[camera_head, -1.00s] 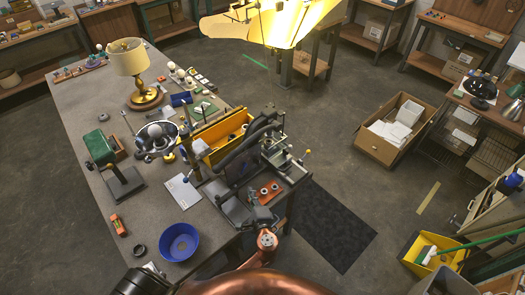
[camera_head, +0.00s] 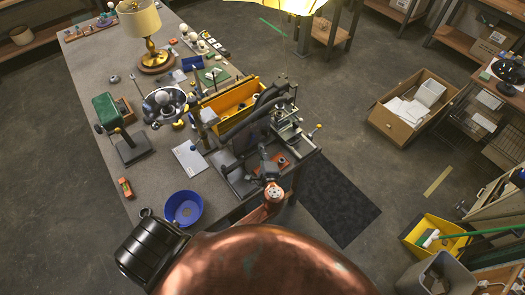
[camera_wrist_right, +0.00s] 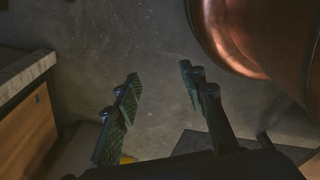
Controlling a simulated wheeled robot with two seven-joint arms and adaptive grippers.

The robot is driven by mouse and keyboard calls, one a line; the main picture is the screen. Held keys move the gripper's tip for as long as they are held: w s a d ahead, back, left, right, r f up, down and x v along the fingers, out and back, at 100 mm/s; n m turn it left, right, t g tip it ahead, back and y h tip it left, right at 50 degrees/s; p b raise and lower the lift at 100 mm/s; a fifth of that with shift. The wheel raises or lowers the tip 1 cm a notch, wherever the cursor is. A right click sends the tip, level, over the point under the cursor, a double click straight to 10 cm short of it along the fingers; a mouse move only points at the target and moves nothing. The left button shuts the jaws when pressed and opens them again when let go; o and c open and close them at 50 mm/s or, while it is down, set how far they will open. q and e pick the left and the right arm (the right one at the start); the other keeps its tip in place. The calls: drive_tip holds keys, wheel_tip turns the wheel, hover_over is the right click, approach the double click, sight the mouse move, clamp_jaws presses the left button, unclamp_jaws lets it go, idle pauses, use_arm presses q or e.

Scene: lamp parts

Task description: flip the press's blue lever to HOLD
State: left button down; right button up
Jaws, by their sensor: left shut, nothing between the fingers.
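The press (camera_head: 290,132) stands at the table's front right corner, a grey metal frame. A short lever (camera_head: 312,135) with a small yellow tip is on its right side; a bluish part shows below the tip, but its setting and any HOLD mark are too small to read. My left gripper (camera_head: 266,158) is shut and empty, over the dark fixture just left of and in front of the press, apart from the lever. My right gripper (camera_wrist_right: 160,95) is open and empty in the right wrist view, over bare floor; the head view does not show it.
A yellow bin (camera_head: 232,103) and dark curved bars stand left of the press. An orange part (camera_head: 282,162) lies close to my left gripper. A blue bowl (camera_head: 184,208) sits near the table's front edge. Floor right of the table is open, with a dark mat (camera_head: 338,200).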

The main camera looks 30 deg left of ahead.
sight(251, 141)
use_arm(q)
drive_tip(key=x, duration=0.5)
drive_tip(key=shift+w+a, duration=0.3)
